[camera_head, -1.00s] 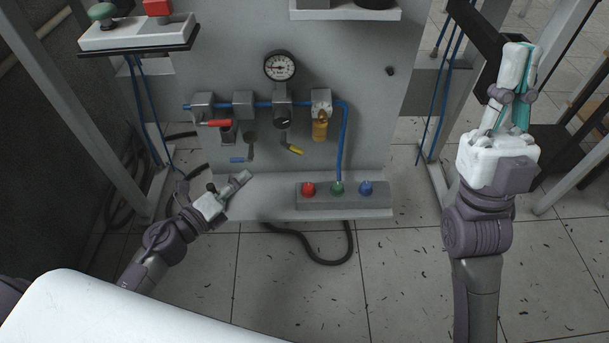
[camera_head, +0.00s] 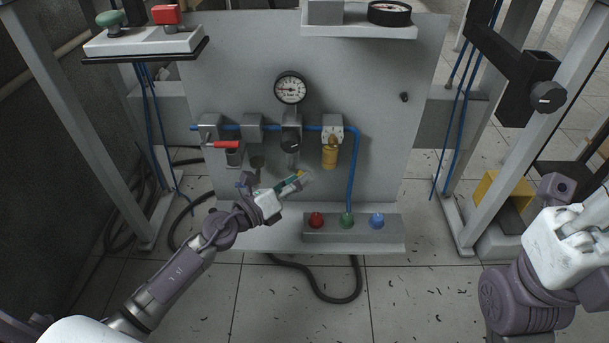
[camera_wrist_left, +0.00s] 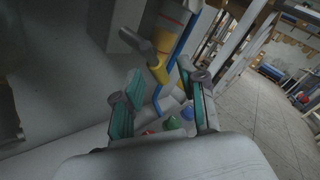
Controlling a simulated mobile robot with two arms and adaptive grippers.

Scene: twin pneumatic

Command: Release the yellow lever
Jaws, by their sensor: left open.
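The yellow lever (camera_wrist_left: 158,70) hangs from a grey stem under the pneumatic line. In the left wrist view it shows between the fingertips of my left gripper (camera_wrist_left: 160,70). The fingers are apart, with lever in the gap; I cannot tell whether either touches it. In the head view my left gripper (camera_head: 298,180) is at the panel below the gauge and mostly covers the lever, of which only a small yellow bit (camera_head: 299,174) shows. My right gripper (camera_head: 578,228) is at the lower right, far from the panel, and its fingers do not show clearly.
A red lever (camera_head: 226,145), a gauge (camera_head: 290,88) and a brass-coloured bowl (camera_head: 330,155) sit along the blue line. A box with red, green and blue buttons (camera_head: 350,236) stands below right of my left gripper. Metal posts flank the panel.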

